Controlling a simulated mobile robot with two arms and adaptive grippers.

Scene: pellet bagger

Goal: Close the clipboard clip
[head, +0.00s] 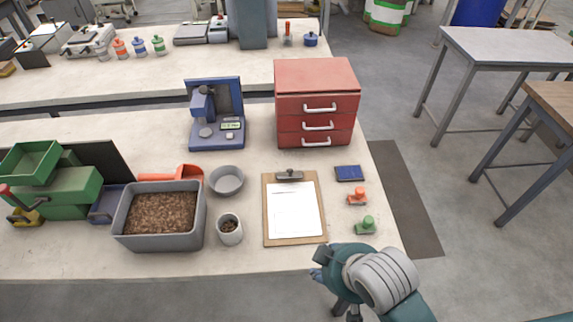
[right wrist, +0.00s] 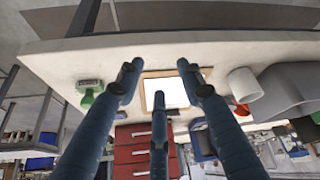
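The clipboard (head: 266,232) lies flat on the bench with a white sheet of paper (head: 294,210) on it. Its dark metal clip (head: 289,176) is at the far edge; whether the clip is open or shut is too small to tell. In the right wrist view the clipboard (right wrist: 147,92) shows beyond my fingers, and its clip is not clearly visible there. My right gripper (head: 319,277) is off the bench's front edge, to the near right of the clipboard and apart from it. In the wrist view its three fingers (right wrist: 158,88) are spread and empty. My left gripper is out of view.
Right of the clipboard are a blue pad (head: 349,173), an orange stamp (head: 357,197) and a green stamp (head: 366,225). Left are a grey cup (head: 229,232), a grey bowl (head: 227,181) and a pellet bin (head: 127,240). A red drawer cabinet (head: 316,78) stands behind.

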